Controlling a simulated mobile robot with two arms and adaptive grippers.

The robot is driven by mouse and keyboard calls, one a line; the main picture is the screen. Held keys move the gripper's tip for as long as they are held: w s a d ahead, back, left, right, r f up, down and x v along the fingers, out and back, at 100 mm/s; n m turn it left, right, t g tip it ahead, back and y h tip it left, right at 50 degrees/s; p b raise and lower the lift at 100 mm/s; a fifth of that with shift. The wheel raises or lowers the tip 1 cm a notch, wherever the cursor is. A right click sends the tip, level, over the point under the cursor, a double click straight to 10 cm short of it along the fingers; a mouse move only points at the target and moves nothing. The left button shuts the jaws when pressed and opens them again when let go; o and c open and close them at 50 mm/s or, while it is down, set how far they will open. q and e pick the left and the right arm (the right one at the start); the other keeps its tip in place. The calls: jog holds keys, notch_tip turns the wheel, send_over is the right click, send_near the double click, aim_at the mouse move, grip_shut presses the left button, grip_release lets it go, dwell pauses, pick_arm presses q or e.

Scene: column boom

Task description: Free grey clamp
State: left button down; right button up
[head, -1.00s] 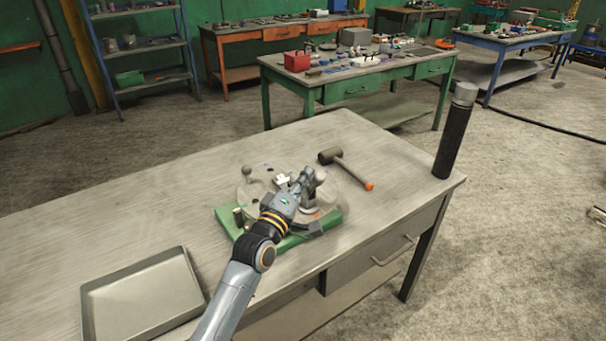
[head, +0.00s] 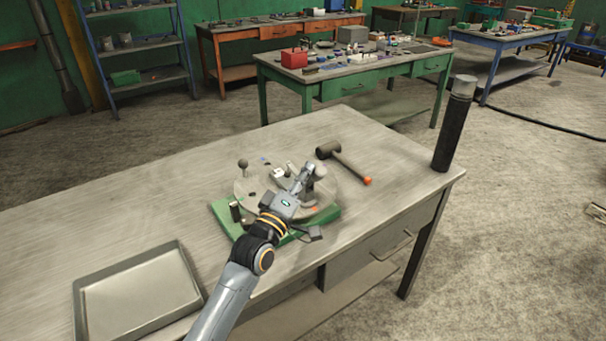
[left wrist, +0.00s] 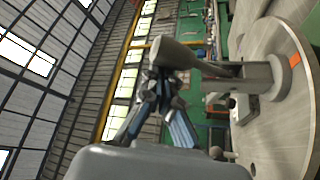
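The fixture is a round grey plate (head: 330,195) on a green base (head: 222,214), on the near workbench. The grey clamp (head: 319,172) stands on the plate's right side, with its rounded end up. In the left wrist view a grey tapered handle (left wrist: 178,54) runs left from a grey post (left wrist: 280,74) on the plate. My left gripper (head: 305,172) is over the plate, close beside the clamp's top. In the left wrist view its fingers (left wrist: 158,82) are partly hidden behind the handle's wide end. Whether they touch it is unclear. My right gripper is out of view.
A mallet (head: 348,165) lies behind the fixture. A grey tray (head: 180,248) is at the bench's front left. A dark post with a light top (head: 455,125) stands at the right corner. A small ball-topped pin (head: 243,164) rises from the plate's left.

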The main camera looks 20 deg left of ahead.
pick_arm(q)
jog(key=shift+s+d+f+m+t+h+b, duration=0.15)
jog(key=shift+s+d+f+m+h+b, duration=0.35)
jog(key=shift+m+b, duration=0.75)
jog(key=shift+s+d+f+m+t+h+b, duration=0.15)
jog(key=shift+d+f+m+h+b, duration=0.35)
jog(key=shift+m+h+b, duration=0.55)
jog(key=shift+s+d+f+m+t+h+b, duration=0.1)
jog(key=shift+s+d+f+m+h+b, duration=0.4)
jog(key=shift+m+b, duration=0.9)
jog(key=shift+w+a, duration=0.1)
jog(key=shift+w, duration=0.05)
